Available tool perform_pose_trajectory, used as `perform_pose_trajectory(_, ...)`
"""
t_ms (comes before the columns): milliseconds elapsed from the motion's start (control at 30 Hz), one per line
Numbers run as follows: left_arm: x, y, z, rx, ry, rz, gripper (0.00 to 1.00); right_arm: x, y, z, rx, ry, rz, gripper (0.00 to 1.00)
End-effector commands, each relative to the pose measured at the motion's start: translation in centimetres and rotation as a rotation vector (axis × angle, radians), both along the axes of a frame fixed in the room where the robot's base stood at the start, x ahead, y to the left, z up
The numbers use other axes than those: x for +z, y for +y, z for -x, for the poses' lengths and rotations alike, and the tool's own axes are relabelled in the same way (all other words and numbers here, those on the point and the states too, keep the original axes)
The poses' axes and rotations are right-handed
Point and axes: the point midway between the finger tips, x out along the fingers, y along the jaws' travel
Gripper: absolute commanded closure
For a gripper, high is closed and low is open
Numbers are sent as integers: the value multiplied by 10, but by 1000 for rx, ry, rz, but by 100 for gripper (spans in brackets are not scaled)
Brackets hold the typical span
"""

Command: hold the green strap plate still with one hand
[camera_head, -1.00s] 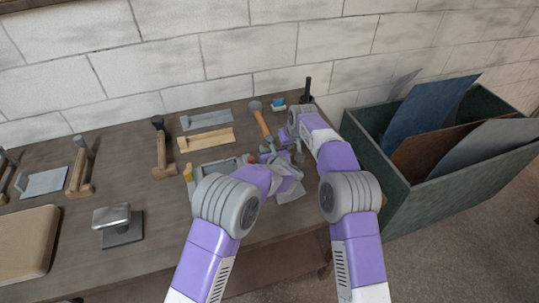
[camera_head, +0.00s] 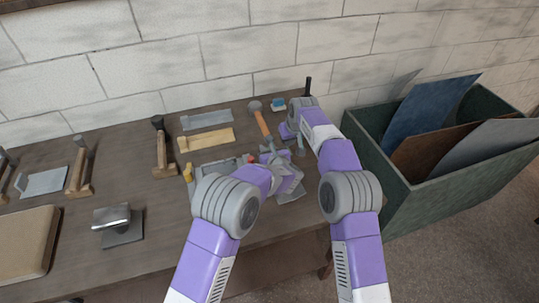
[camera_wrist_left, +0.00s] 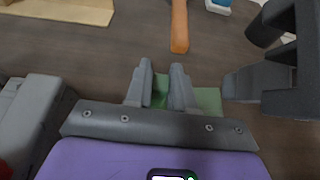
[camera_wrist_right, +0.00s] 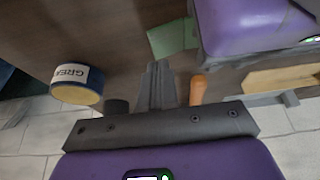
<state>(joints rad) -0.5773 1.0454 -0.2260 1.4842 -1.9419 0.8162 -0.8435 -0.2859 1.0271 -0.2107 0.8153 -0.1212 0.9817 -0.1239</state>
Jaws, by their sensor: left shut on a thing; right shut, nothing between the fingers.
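The green strap plate (camera_wrist_left: 208,101) shows in the left wrist view, between and beside the fingers of my left gripper (camera_wrist_left: 162,88). The left gripper is shut on it, and the fingers hide part of it. The plate also shows in the right wrist view as a pale green piece (camera_wrist_right: 172,38), next to my purple left gripper body. My right gripper (camera_wrist_right: 158,80) is shut and empty, with the plate apart from its fingertips. In the head view my arms mostly hide the plate.
An orange-handled hammer (camera_head: 262,122) lies just beyond the grippers. A labelled tin (camera_wrist_right: 75,84) stands near the right gripper. Grey (camera_head: 207,120) and yellowish (camera_head: 206,139) strips lie to the left. A green bin (camera_head: 400,206) of sheets stands right of the bench.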

Motion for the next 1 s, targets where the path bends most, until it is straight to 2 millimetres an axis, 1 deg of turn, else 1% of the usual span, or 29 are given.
perform_pose_trajectory(100,0,0,0,0,0,-1,100,12,1,-1,0,-5,-2,100)
perform_pose_trajectory(500,0,0,0,-1,1,-2,100,44,1,-1,0,-6,-3,100)
perform_pose_trajectory(667,-1,0,0,-1,2,-1,100,49,1,-1,0,-6,-3,100)
perform_pose_trajectory(1000,-1,0,0,-1,2,-2,100,49,1,0,0,-5,-3,100)
